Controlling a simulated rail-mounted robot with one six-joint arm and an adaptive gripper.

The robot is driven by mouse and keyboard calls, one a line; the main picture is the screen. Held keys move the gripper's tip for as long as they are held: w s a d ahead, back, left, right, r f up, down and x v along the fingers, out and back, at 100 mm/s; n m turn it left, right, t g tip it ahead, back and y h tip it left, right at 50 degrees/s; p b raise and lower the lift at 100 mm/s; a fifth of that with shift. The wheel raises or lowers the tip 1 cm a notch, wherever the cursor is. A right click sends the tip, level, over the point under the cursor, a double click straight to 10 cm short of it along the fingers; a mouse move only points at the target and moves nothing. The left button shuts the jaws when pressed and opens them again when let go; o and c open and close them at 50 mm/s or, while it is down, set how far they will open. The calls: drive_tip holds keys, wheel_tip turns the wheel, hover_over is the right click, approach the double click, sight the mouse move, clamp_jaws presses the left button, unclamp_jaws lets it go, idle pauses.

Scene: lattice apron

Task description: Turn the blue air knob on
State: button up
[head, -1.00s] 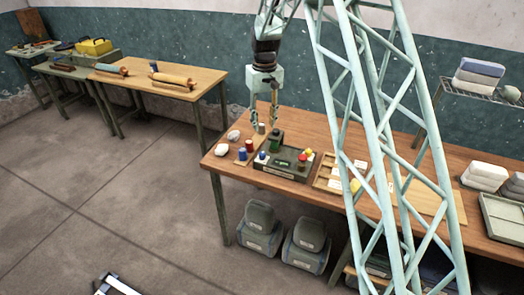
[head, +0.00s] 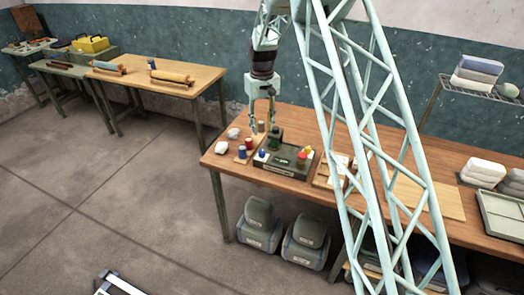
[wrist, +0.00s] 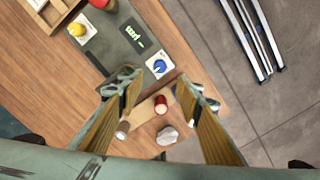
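The blue air knob (head: 262,154) sits on a pale plate at the left end of a dark control box (head: 284,172). In the wrist view the blue knob (wrist: 159,66) shows from above on its white square, beside a small green-lit display (wrist: 135,37). My gripper (head: 262,126) hangs above the table near the box, fingers pointing down. In the wrist view my gripper (wrist: 160,82) has its two fingers wide apart with nothing between them. The knob lies just beyond the fingertips in that view, apart from them.
A yellow knob (wrist: 77,30) sits on the box. Shallow wooden trays lie to the right.

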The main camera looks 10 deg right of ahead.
sight(262, 151)
drive_tip(key=shift+f+p, duration=0.7)
drive_tip(key=shift+f, duration=6.1)
drive_tip(key=shift+c, duration=0.9)
drive_tip(key=c, duration=0.7)
